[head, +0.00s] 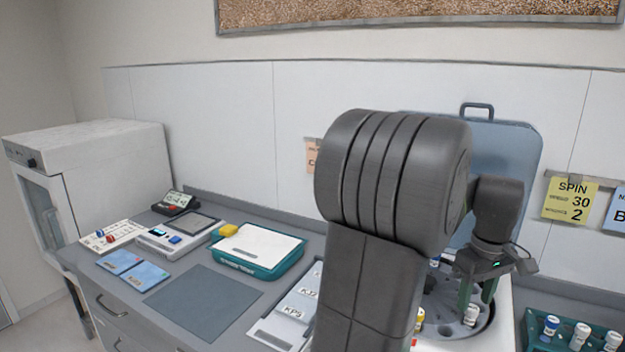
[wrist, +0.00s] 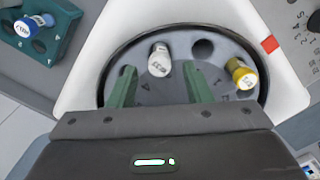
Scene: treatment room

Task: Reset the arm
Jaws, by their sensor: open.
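My gripper (head: 477,290) is over the open centrifuge, with its green fingers pointing down into the bowl. In the wrist view my gripper (wrist: 156,88) is open, its two fingers apart. A white-capped tube (wrist: 160,62) stands in a rotor slot just beyond and between the fingertips; I cannot tell whether they touch it. A yellow-capped tube (wrist: 241,74) sits in a slot to the right. The grey rotor (wrist: 204,70) also has an empty slot visible. The centrifuge lid (head: 512,150) stands raised behind my arm. My arm hides part of the centrifuge in the head view.
A green tube rack (head: 540,345) with several capped tubes stands right of the centrifuge. To the left are a teal tray (head: 262,270), a grey mat (head: 203,303), blue cards (head: 133,270) and a white cabinet (head: 110,165). A yellow SPIN note (head: 569,201) hangs on the wall.

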